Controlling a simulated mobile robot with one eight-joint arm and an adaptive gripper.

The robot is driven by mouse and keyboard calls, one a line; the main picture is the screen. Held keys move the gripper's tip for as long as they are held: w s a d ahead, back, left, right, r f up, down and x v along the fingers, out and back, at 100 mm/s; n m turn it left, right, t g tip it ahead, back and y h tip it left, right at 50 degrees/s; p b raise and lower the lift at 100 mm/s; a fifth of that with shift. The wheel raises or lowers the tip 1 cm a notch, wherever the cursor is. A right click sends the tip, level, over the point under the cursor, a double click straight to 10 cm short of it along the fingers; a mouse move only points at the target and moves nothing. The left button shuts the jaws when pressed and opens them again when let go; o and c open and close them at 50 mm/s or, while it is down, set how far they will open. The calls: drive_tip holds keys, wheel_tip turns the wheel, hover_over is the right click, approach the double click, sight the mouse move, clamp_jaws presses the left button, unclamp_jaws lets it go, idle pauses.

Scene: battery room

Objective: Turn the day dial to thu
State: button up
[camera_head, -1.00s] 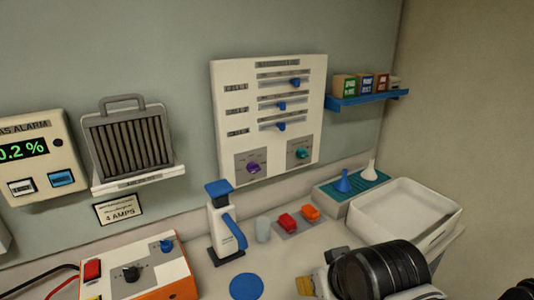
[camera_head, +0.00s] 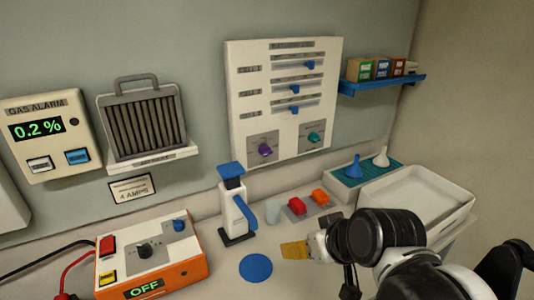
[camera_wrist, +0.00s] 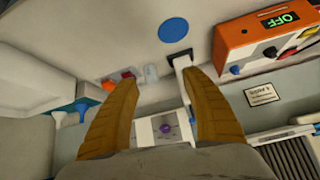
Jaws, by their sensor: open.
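A white wall panel (camera_head: 238,95) carries two dials at its bottom: a purple dial (camera_head: 265,150) on the left and a teal dial (camera_head: 313,137) on the right. Their lettering is too small to read, so I cannot tell which is the day dial or where it points. The purple dial also shows upside down in the wrist view (camera_wrist: 166,128), between my fingers. My gripper (camera_wrist: 160,78) is open and empty, with its yellow-brown fingers apart. In the head view my gripper (camera_head: 296,250) is over the counter, below and apart from the panel.
Three blue sliders (camera_head: 295,90) run up the panel. A white and blue bottle-like tool (camera_head: 234,205), red and orange blocks (camera_head: 308,202) and a white tray (camera_head: 415,195) stand on the counter below. A blue shelf (camera_head: 385,88) is at right; an orange charger (camera_head: 150,265) reading OFF is at left.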

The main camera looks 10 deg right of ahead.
drive_tip(key=w+a+r+n+t+y, duration=0.2)
drive_tip(key=w+a+y, duration=0.1)
drive_tip(key=w, duration=0.6)
drive_tip(key=n+t+y+b, duration=0.1)
drive_tip(key=n+t+y, duration=0.15)
drive_tip(key=t, duration=0.45)
approach(268, 153)
drive_tip(key=shift+n+h, duration=0.25)
drive_tip(key=b+x, duration=0.2)
drive_tip(key=x, duration=0.9)
drive_tip(key=shift+r, duration=0.1)
drive_tip(key=c, duration=1.2)
